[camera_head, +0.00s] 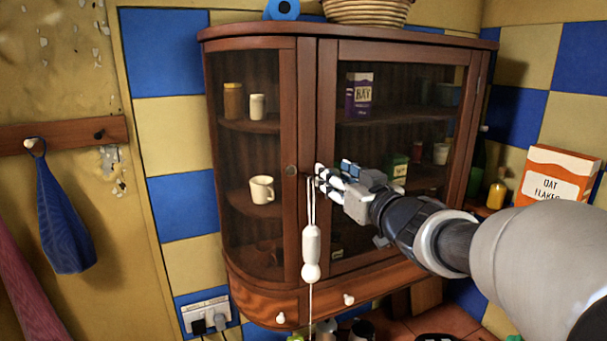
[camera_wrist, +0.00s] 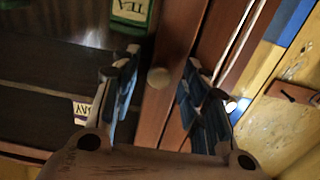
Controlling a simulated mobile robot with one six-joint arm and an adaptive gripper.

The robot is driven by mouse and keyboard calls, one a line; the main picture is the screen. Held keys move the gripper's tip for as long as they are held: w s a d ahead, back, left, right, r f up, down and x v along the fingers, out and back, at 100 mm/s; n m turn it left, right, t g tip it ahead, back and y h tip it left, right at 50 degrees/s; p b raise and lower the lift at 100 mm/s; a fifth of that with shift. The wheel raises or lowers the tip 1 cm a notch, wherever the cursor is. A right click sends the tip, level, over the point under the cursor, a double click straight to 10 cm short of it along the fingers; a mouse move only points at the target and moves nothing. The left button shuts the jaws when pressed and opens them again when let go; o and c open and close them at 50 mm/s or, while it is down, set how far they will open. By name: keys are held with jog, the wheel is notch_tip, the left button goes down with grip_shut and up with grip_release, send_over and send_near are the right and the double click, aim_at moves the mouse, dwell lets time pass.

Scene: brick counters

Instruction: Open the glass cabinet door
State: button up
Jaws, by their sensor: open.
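The wooden wall cabinet (camera_head: 300,295) has a glazed door (camera_head: 405,150) on its right and a curved glass side (camera_head: 240,155) on its left. The door looks closed. My gripper (camera_head: 318,178) is open at the door's left stile in the head view. In the wrist view, a round pale knob (camera_wrist: 158,78) on the wooden stile shows between the two spread fingers of my gripper (camera_wrist: 163,62). Whether the fingers touch the knob cannot be told. In the head view my fingers hide that knob.
A white pull cord with a pendant (camera_head: 311,245) hangs just beside my fingers. Drawer knobs (camera_head: 349,299) stick out below the door. A cereal box (camera_head: 559,178) and bottles stand right of the cabinet. A basket (camera_head: 366,10) sits on top.

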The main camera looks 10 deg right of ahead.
jog(key=shift+s, duration=0.1)
jog(key=shift+d, duration=0.1)
jog(key=shift+c, duration=0.8)
grip_shut()
